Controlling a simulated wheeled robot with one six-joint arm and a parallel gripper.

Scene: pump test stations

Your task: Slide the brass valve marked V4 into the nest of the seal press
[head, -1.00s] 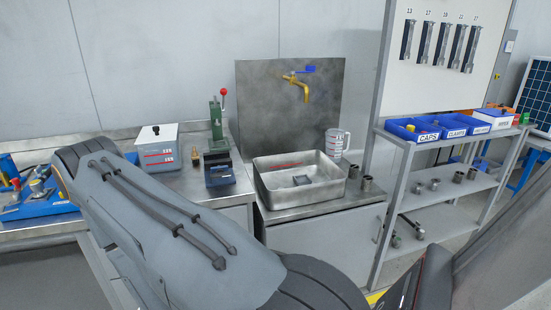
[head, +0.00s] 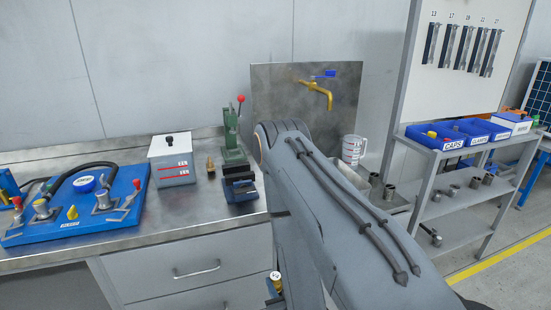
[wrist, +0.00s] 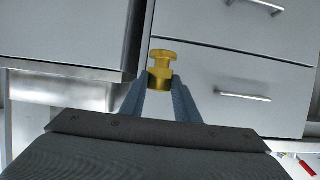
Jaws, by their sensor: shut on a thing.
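My gripper (wrist: 160,90) is shut on a brass valve (wrist: 161,70), which stands out beyond the fingertips in the wrist view. In the head view the valve (head: 275,278) shows low in the middle, beside my arm and in front of the drawers. Its pale top carries a mark too small to read. The seal press (head: 232,138), green with a red-knobbed lever, stands on the bench above and left of the valve. A dark block with a blue base (head: 240,186) sits at its front. I cannot make out the nest.
A lidded box (head: 171,163) and a small brass piece (head: 210,164) stand left of the press. A blue board with fittings (head: 85,208) lies further left. My arm partly hides the sink (head: 352,176). Shelving with blue bins (head: 440,141) stands right. The bench front is clear.

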